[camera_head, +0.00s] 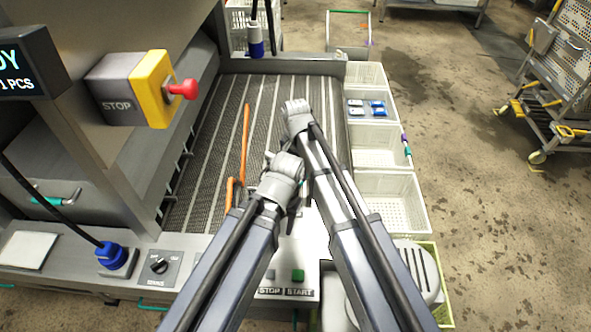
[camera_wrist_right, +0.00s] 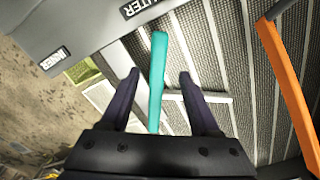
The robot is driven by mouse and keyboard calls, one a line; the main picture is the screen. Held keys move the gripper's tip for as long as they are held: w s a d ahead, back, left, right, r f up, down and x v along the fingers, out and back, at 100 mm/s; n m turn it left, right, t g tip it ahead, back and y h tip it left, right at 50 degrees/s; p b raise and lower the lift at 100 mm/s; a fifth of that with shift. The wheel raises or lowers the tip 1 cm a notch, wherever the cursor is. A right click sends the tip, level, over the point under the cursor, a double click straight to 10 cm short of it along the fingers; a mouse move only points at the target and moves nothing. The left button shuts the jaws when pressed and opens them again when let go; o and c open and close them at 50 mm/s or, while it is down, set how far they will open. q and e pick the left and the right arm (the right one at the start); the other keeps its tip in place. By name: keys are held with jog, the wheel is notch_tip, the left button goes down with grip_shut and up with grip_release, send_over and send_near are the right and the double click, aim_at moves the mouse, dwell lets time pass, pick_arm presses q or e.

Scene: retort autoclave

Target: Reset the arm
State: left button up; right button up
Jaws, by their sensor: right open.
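My two arms reach in from the bottom of the head view, close together, over the slatted conveyor bed (camera_head: 222,130) and the control panel. My own arm links hide both grippers there. In the right wrist view my right gripper (camera_wrist_right: 160,88) is open, its two dark fingers apart. A teal bar (camera_wrist_right: 157,75) shows in the gap between the fingers, and I cannot tell whether it lies between them or beyond. My left gripper's fingers do not show.
An orange bar (camera_head: 245,140) lies over the bed and also shows in the wrist view (camera_wrist_right: 288,90). A red stop button (camera_head: 183,89) juts out at left. White baskets (camera_head: 385,187) line the bed's right side. A cart (camera_head: 565,85) stands far right, with open floor between.

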notch_tip(320, 180, up, 2)
jog(key=shift+r+p, duration=0.1)
jog(key=shift+p, duration=0.5)
